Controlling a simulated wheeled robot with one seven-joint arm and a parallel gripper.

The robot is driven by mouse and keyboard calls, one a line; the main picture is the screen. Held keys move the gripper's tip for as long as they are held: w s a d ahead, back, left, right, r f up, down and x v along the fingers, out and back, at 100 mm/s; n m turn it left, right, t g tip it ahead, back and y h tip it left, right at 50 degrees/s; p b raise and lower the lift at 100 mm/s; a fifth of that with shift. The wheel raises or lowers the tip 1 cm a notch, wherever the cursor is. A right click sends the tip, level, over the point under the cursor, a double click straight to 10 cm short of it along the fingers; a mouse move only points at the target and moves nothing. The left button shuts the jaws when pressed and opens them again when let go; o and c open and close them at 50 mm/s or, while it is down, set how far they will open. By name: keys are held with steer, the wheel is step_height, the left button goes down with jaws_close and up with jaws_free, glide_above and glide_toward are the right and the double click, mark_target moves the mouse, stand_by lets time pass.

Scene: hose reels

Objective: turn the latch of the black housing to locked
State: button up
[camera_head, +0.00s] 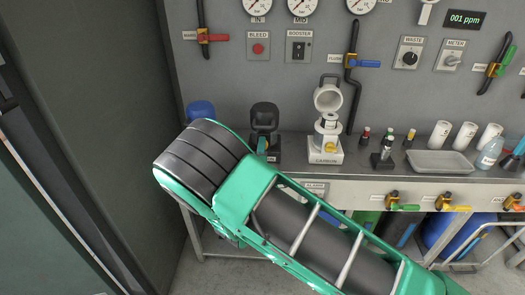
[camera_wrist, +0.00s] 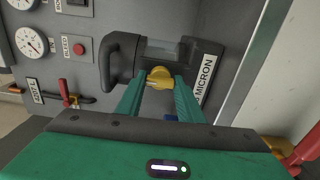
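The black housing (camera_head: 265,118) stands on the bench left of the white one in the head view. In the wrist view the black housing (camera_wrist: 165,52) fills the upper middle, with its dark handle (camera_wrist: 113,60) at left and a MICRON label (camera_wrist: 206,72) at right. Its yellow latch (camera_wrist: 160,76) is a round knob facing me. My gripper (camera_wrist: 159,84) is open, its two green fingers on either side of the latch with small gaps showing. In the head view my arm hides most of my gripper, and the latch is not clear.
A white CARBON housing (camera_head: 328,125) with its lid up stands right of the black one. A blue object (camera_head: 201,110) is at left. Bottles, white cups (camera_head: 440,134) and a tray (camera_head: 440,162) occupy the bench to the right. Gauges and valve levers line the wall behind.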

steer(key=shift+o, duration=0.7)
steer(key=shift+a+f, duration=0.15)
steer(key=shift+a, duration=0.05)
steer(key=shift+d, duration=0.1)
steer(key=s, duration=1)
steer(key=shift+s, duration=0.35)
